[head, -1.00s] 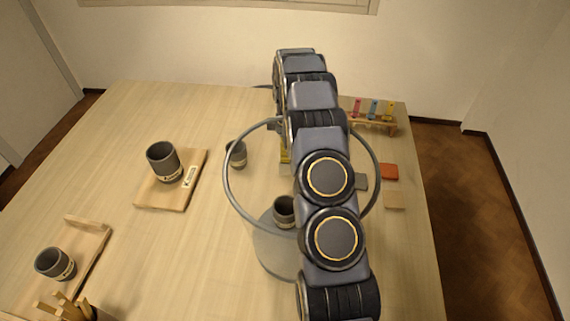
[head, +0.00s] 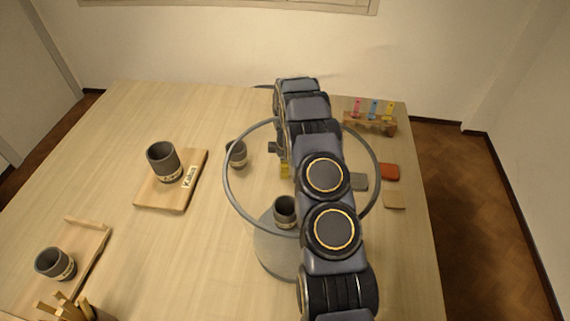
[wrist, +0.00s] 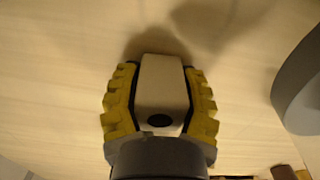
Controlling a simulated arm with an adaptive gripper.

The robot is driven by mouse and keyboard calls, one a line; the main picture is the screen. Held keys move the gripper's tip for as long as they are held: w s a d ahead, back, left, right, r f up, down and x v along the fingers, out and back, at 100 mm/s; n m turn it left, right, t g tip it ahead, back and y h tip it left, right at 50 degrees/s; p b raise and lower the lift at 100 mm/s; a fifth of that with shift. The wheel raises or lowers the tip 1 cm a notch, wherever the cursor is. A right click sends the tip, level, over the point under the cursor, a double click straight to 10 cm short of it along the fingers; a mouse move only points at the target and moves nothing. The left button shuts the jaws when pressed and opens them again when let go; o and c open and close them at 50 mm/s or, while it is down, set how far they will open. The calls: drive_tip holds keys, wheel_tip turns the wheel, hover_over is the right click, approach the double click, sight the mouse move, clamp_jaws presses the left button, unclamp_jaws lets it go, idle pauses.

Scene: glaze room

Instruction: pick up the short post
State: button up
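A pale, blocky post (wrist: 160,88) with a dark round spot on its near end lies between my fingers in the wrist view; I take it to be the short post. My gripper (wrist: 161,80) has yellow ridged fingers with dark inner pads. The pads lie along both sides of the post with no visible gap, so it looks shut on it. Whether the post touches the tabletop is unclear. In the head view, only a bit of yellow of my gripper (head: 285,170) shows beside the arm, and the post is hidden.
A large grey ring (head: 228,185) surrounds the gripper area. A dark cup (head: 286,212) stands on a grey round stand (head: 270,255), near my arm. Another cup (head: 237,155) is left of the gripper. Coloured tiles (head: 389,172) and a wooden rack (head: 370,124) lie right.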

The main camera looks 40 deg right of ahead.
drive_tip(key=shift+c, duration=1.4)
